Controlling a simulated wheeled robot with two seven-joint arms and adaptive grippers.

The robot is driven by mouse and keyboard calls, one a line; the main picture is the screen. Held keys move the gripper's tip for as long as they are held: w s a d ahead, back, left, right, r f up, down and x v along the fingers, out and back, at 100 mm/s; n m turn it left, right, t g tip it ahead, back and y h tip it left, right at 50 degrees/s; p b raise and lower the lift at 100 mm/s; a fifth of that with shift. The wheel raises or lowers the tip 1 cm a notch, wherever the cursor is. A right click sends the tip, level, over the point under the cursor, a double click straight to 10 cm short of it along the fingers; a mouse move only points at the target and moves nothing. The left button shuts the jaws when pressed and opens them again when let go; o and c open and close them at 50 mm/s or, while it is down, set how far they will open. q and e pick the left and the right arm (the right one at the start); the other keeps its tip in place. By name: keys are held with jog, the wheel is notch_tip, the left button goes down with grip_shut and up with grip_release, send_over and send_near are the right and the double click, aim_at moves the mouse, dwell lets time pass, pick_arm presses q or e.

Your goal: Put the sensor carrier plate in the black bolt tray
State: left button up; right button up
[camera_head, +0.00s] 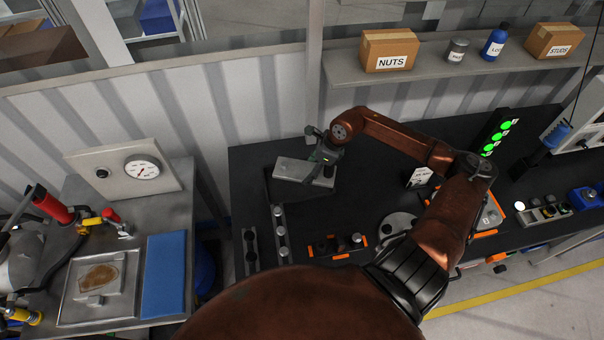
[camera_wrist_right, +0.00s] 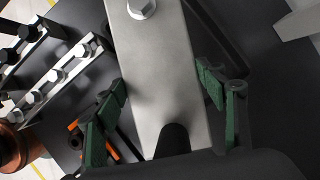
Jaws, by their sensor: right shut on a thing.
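The sensor carrier plate, a flat grey metal plate (camera_head: 293,169) with a bolt head at one end, is at the back left of the black bench. In the right wrist view the plate (camera_wrist_right: 160,75) lies between the green-padded fingers. My right gripper (camera_head: 322,158) is shut on it, near its right end. A thin dark raised edge (camera_wrist_right: 222,38) shows beside and below the plate; it looks like the black bolt tray, but it blends into the black bench and its floor is mostly hidden. My left gripper is out of view.
A metal bar with bolts (camera_head: 281,234) and a dark bolt strip (camera_head: 250,248) stand in front of the plate. An orange-cornered holder (camera_head: 338,245) and a round grey disc (camera_head: 398,226) sit further right. A shelf with a NUTS box (camera_head: 390,50) overhangs the back.

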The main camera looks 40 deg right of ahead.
aim_at(302, 169)
jog(key=w+f, duration=0.2)
jog(key=w+f+p, duration=0.1)
jog(key=w+f, duration=0.1)
jog(key=f, duration=0.1)
jog(key=shift+w+d+f, duration=0.15)
jog(key=shift+w, duration=0.25)
notch_tip(302, 169, down, 3)
jog(key=shift+w+f+p, duration=0.15)
jog(key=shift+p, duration=0.6)
jog(key=shift+f, duration=0.1)
jog(key=shift+f, duration=0.1)
jog(key=shift+f+b, duration=0.3)
jog(key=shift+b, duration=0.2)
jog(key=o, duration=2)
